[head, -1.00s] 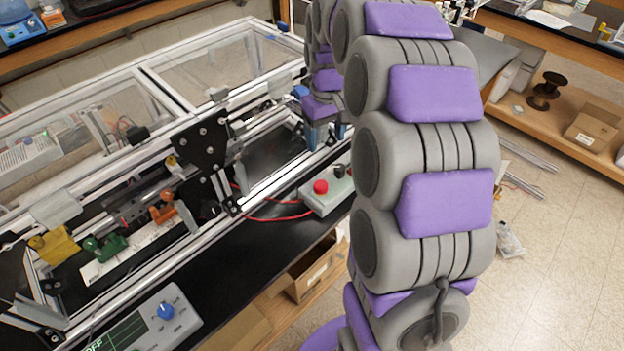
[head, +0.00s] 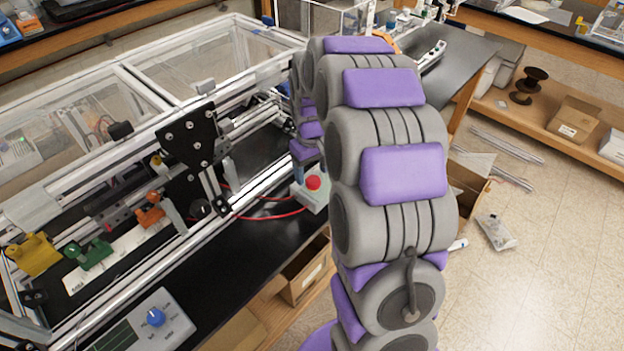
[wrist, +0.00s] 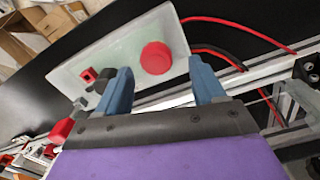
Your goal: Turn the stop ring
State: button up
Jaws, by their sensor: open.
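A round red stop knob (head: 313,183) sits on a pale control box (head: 311,201) at the edge of the black bench. In the wrist view the red knob (wrist: 156,58) shows between and just beyond the two blue fingertips of my gripper (wrist: 163,80). The fingers are open and spread wider than the knob, with nothing between them that I can see held. The pale box (wrist: 110,62) also carries a small red part (wrist: 88,75) near the left finger. In the head view my arm hides much of the gripper. A separate ring around the knob cannot be made out.
Red cables (head: 262,212) run from the box to the aluminium extrusion frame (head: 150,262) on the left. A display unit with a blue dial (head: 156,317) stands at the front. Cardboard boxes (head: 303,280) lie below the bench edge.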

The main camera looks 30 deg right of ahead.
aim_at(313, 179)
notch_tip(313, 179, down, 2)
jog(key=shift+f, duration=0.15)
jog(key=shift+d+f, duration=0.4)
jog(key=shift+d, duration=0.1)
jog(key=shift+a, duration=0.1)
jog(key=shift+a, duration=0.25)
jog(key=c, duration=0.4)
jog(key=shift+d, duration=0.1)
jog(key=c, duration=0.7)
